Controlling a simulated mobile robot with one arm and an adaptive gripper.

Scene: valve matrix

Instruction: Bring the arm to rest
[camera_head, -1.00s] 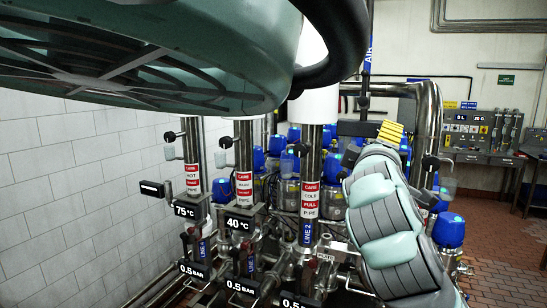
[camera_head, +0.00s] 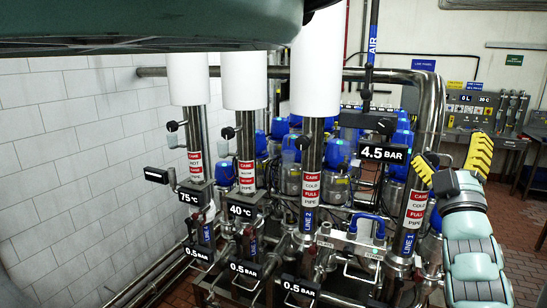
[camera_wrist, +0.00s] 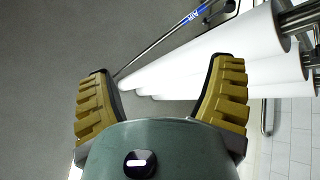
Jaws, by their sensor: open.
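My gripper (camera_head: 452,161) is at the right of the head view, pointing up, with its yellow ridged fingers apart and nothing between them. In the wrist view the two yellow fingers (camera_wrist: 162,98) also stand wide apart and empty. My green and grey arm runs down from the gripper to the lower right corner of the head view. The gripper appears beside the labelled Line 1 pipe (camera_head: 413,215) in the picture; I cannot tell the gap between them.
Steel pipes with white upper sleeves (camera_head: 245,80) stand left of the gripper. A 4.5 bar display (camera_head: 385,153) is left of it. Blue-capped valves (camera_head: 338,155) crowd behind. A control panel (camera_head: 480,110) is at the back right. Red floor (camera_head: 520,240) shows at right.

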